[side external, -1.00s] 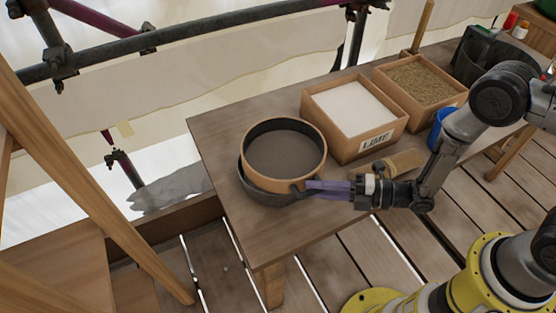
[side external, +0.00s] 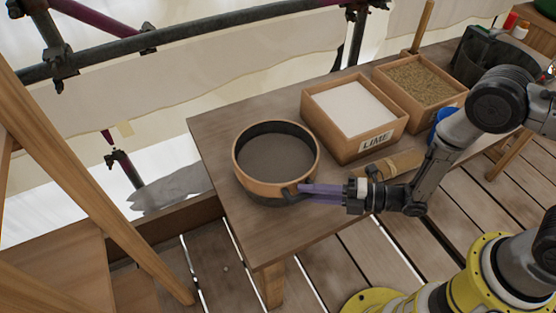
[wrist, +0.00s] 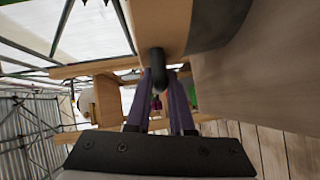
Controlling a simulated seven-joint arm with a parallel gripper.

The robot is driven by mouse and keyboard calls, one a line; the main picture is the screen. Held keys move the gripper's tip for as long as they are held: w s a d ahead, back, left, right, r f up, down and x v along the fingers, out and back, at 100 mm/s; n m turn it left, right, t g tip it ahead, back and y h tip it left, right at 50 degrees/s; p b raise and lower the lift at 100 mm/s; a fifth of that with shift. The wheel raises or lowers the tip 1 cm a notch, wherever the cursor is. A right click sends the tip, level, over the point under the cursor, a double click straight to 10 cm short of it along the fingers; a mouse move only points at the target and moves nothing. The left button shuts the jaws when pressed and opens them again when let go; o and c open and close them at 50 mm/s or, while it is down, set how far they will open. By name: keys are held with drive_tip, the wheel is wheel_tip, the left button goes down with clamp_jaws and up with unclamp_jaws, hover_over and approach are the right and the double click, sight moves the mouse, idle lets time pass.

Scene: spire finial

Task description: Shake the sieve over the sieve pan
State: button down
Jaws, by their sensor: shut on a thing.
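The sieve (side external: 276,153) is round with a wooden rim and a dark grey mesh or filling inside. It is over the dark sieve pan (side external: 268,200), which is mostly hidden beneath it; I cannot tell whether they touch. My gripper (side external: 298,190) has its purple fingers shut on the sieve's dark handle at the front right of the rim. In the wrist view the fingers (wrist: 159,85) close around the dark handle (wrist: 157,62), with the wooden rim (wrist: 160,22) just beyond.
A wooden box of white lime (side external: 352,112) and a box of tan grains (side external: 420,82) stand right of the sieve. A blue cup (side external: 441,122) and a light wooden tool (side external: 395,164) lie near my arm. The table's left end (side external: 215,140) is bare.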

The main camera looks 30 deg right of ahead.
drive_tip(key=shift+s+f, duration=0.1)
drive_tip(key=shift+f, duration=0.05)
drive_tip(key=c, duration=0.7)
unclamp_jaws()
drive_tip(key=v, duration=1.2)
